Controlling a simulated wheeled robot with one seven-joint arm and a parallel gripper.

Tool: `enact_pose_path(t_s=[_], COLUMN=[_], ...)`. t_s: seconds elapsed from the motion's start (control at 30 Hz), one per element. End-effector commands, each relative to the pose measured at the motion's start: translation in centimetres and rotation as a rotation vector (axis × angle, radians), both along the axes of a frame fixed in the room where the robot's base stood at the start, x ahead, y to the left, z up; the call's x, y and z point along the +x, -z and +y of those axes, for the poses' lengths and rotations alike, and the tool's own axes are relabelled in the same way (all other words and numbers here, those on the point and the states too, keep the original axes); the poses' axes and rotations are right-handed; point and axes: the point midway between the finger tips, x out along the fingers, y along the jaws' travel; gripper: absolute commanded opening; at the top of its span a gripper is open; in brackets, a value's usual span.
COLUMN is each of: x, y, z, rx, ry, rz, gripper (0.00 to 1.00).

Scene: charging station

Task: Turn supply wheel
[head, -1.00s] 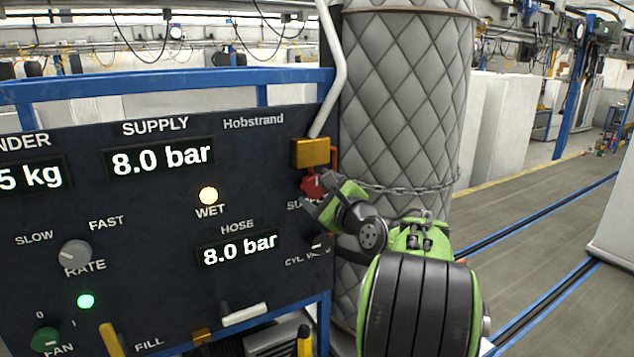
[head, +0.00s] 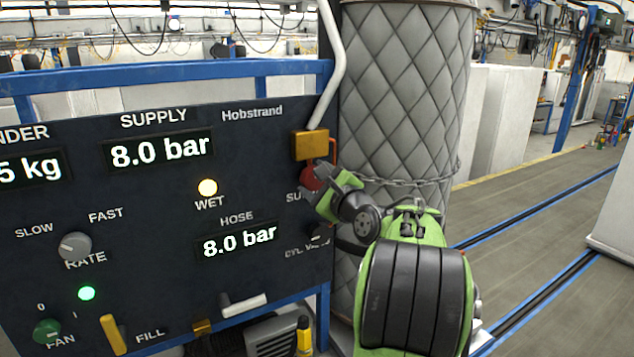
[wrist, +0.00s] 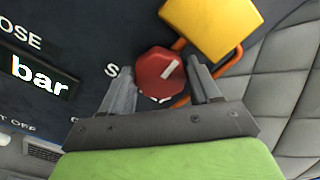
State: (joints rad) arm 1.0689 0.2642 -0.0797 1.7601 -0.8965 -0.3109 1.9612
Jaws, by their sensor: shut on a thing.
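The supply wheel (wrist: 158,73) is a red knob with a white mark, on the right edge of the dark panel below a brass-coloured block. In the head view the red wheel (head: 311,178) is partly hidden by my gripper (head: 326,198). In the wrist view my gripper (wrist: 163,82) has one grey finger on each side of the wheel and is shut on it. The white mark points up and to the right in the wrist view. The SUPPLY display (head: 160,149) reads 8.0 bar, and the HOSE display (head: 240,241) reads 8.0 bar.
The brass block (head: 310,145) with an orange pipe sits just above the wheel. A chain (head: 415,182) crosses the quilted grey column (head: 405,100) beside the panel.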

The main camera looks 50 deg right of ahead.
Motion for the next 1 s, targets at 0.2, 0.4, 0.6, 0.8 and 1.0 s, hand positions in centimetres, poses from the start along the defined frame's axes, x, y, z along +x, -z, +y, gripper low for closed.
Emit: enact_pose_path(t_s=[0.2, 0.4, 0.6, 0.8, 1.0], x=[0.03, 0.03, 0.01, 0.03, 0.02], y=[0.31, 0.42, 0.47, 0.51, 0.57], z=[0.04, 0.06, 0.06, 0.06, 0.03], rx=[-0.137, -0.313, -0.494, -0.676, -0.857], ry=[0.000, 0.000, 0.001, 0.000, 0.001], rz=[0.042, 0.098, 0.155, 0.213, 0.272], gripper=[0.31, 0.31, 0.31, 0.31, 0.31])
